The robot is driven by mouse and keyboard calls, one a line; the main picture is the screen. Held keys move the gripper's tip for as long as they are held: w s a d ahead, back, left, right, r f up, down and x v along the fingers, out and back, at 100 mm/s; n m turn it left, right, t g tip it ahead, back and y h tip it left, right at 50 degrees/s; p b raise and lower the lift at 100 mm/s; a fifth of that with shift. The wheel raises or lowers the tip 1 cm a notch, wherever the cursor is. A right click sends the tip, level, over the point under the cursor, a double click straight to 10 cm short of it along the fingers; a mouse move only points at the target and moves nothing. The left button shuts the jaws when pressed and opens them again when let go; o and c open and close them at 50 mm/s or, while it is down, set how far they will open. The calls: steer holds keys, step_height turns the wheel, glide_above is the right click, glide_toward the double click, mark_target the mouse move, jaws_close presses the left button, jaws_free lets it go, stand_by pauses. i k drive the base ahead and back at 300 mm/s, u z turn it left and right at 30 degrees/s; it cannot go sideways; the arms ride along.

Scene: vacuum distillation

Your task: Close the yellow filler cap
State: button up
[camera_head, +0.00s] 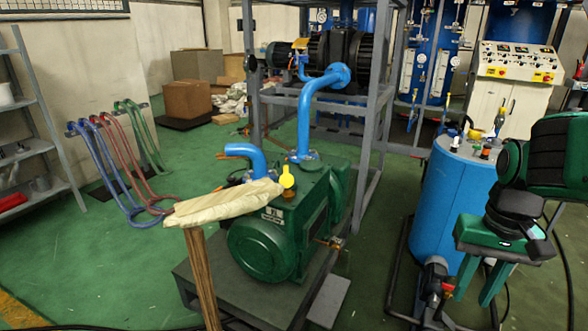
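The yellow filler cap (287,177) is on top of the green pump (283,233), near the middle of the view. It shows as a small yellow disc standing up, with a narrower lower part, just above a brownish fitting. At this size I cannot tell how the cap joins the opening. My gripper (473,292) is at the lower right, in front of the blue tank, with its two green fingers pointing down. The fingers are apart with nothing between them. My gripper is well to the right of the cap and does not touch the pump.
A pale cloth or bag (222,203) on a wooden post (201,275) stands just left of the cap. Blue pipes (305,115) rise behind it. A grey metal frame (372,150) and the blue tank (447,205) stand to the right.

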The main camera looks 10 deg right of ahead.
mark_target(285, 179)
steer(key=z, duration=0.3)
steer(key=i, duration=0.1)
steer(key=u, duration=1.6)
steer(key=k, duration=1.05)
steer(key=z, duration=1.35)
steer(key=i, duration=1.35)
